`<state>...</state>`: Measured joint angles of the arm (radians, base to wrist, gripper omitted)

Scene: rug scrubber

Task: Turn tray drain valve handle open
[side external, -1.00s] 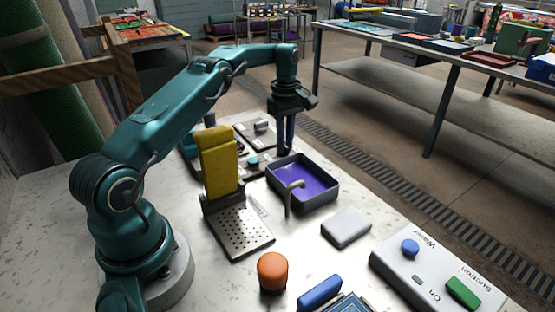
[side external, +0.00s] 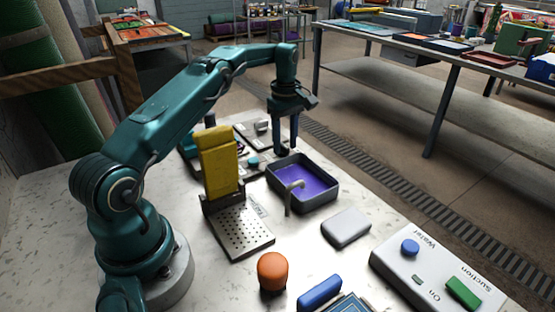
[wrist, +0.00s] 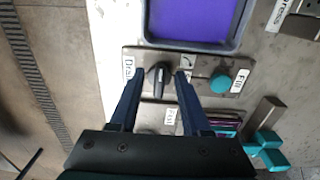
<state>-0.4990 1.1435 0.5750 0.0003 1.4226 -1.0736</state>
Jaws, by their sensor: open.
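The drain valve handle (wrist: 159,78) is a dark knob with a grey bar, on a grey plate beside a label reading "Drain" (wrist: 128,68). Its bar runs nearly up and down in the wrist view. My gripper (wrist: 160,74) is open, with one finger on each side of the handle and a visible gap on both sides. I cannot tell how far above the plate the fingertips are. In the side view my gripper (side external: 287,150) points down just behind the tray (side external: 318,211), which holds purple liquid. The handle is hard to make out there.
A teal knob (wrist: 221,83) labelled "Fill" sits right of the handle in the wrist view. A teal cross-shaped handle (wrist: 264,146) is at lower right. A yellow upright block (side external: 218,165) and a bent spout (side external: 289,194) stand nearer the side camera.

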